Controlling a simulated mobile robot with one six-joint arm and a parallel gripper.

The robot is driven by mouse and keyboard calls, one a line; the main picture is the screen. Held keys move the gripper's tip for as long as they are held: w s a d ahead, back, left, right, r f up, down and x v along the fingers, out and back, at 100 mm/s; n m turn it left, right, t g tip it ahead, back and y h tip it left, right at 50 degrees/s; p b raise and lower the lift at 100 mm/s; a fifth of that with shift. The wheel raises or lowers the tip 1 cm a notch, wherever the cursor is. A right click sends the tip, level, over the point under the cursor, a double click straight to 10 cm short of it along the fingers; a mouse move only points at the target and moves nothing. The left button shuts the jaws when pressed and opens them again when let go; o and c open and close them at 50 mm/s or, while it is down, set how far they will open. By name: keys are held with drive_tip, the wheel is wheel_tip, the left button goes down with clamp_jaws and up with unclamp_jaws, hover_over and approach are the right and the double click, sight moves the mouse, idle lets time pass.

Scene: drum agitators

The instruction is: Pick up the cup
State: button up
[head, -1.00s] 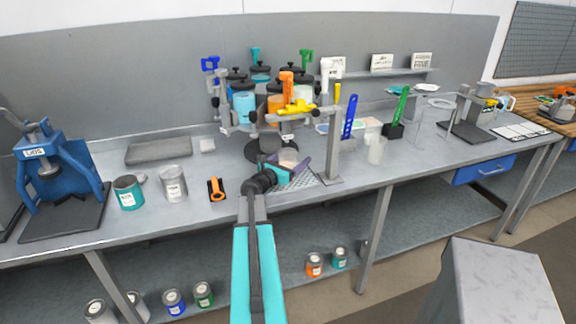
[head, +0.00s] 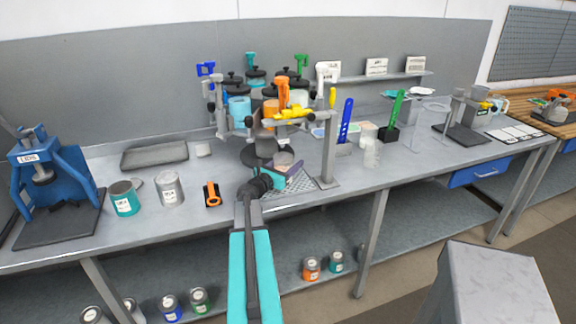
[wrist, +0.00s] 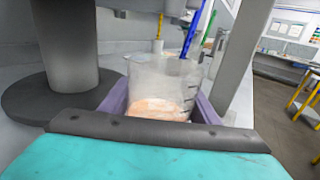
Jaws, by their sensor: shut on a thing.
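The cup (wrist: 165,88) is clear, with a peach-coloured content low inside it. It stands upright between the purple fingers of my gripper (wrist: 163,108) in the wrist view, and the fingers close on its sides. In the head view my gripper (head: 287,172) is at the front of the paint dispenser, over the perforated grate (head: 292,189). Only the upper part of the cup (head: 284,158) shows there; the gripper hides the rest. I cannot tell whether its base touches the grate.
The dispenser's round base (wrist: 50,95) and column are close on the left in the wrist view. A grey post (head: 328,150) stands close right of the gripper. Another clear cup (head: 372,153) is farther right. The bench front at left holds cans and an orange-handled tool (head: 212,194).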

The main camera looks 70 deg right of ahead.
drive_tip(key=shift+r, duration=0.3)
